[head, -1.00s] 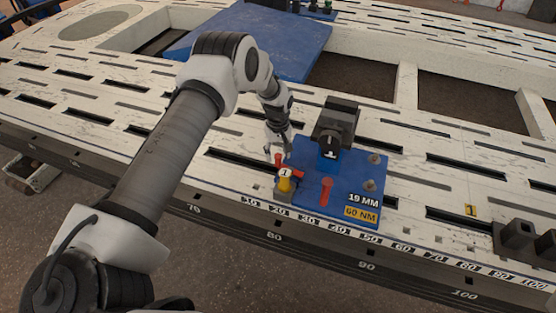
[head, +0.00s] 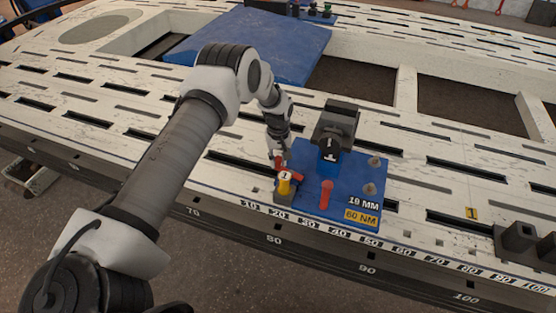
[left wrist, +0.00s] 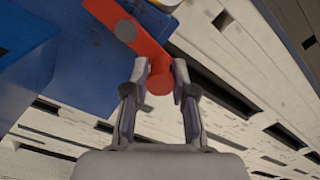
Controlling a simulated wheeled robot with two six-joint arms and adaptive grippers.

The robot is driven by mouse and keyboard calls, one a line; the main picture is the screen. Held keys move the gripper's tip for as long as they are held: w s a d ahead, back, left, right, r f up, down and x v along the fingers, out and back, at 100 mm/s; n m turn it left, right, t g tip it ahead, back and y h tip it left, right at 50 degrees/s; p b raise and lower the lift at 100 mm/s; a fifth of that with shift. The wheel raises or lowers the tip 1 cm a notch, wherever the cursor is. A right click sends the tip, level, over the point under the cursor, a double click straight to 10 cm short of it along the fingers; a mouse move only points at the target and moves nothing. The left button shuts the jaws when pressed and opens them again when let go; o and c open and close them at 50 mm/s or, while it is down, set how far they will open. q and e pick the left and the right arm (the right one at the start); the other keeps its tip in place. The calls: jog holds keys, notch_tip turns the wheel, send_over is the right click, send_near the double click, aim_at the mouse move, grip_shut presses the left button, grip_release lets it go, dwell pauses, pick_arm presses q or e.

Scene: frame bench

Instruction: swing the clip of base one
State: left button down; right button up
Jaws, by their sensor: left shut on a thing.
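Base one is a blue plate (head: 345,190) with a black block (head: 336,125) marked 1, a yellow peg (head: 285,184) at its front left corner and a "60 NM" label. The clip is a red bar (head: 296,178) at the plate's left edge, beside the yellow peg. In the left wrist view the clip (left wrist: 137,36) runs from the upper left down to a rounded end between the fingers. My left gripper (head: 279,161) is shut on that end; its fingers (left wrist: 161,75) flank it. My right gripper is not in view.
A second red handle (head: 326,193) stands on the plate's front, and grey studs (head: 371,175) on its right. The slotted white bench (head: 110,100) is clear to the left. A dark fixture (head: 521,240) sits at the right edge.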

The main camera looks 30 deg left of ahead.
pick_arm(q)
jog(key=m, duration=0.1)
jog(key=w+m+b, duration=0.1)
jog(key=m, duration=0.2)
jog(key=shift+w+d+f, duration=0.15)
jog(key=shift+w+d, duration=0.05)
jog(key=shift+w, duration=0.15)
jog(key=m, duration=0.2)
jog(key=w+m+b, duration=0.1)
jog(key=shift+w+d+m, duration=0.2)
jog(key=shift+d+m, duration=0.2)
jog(key=m, duration=0.1)
jog(key=w+d+m+b, duration=0.1)
jog(key=m, duration=0.1)
jog(key=shift+w+d+m+b, duration=0.15)
jog(key=shift+d+m, duration=0.2)
jog(key=shift+m, duration=0.65)
jog(key=shift+w+d+m+b, duration=0.15)
jog(key=shift+d+m, duration=0.2)
jog(key=shift+m, duration=0.65)
jog(key=c, duration=0.9)
grip_release()
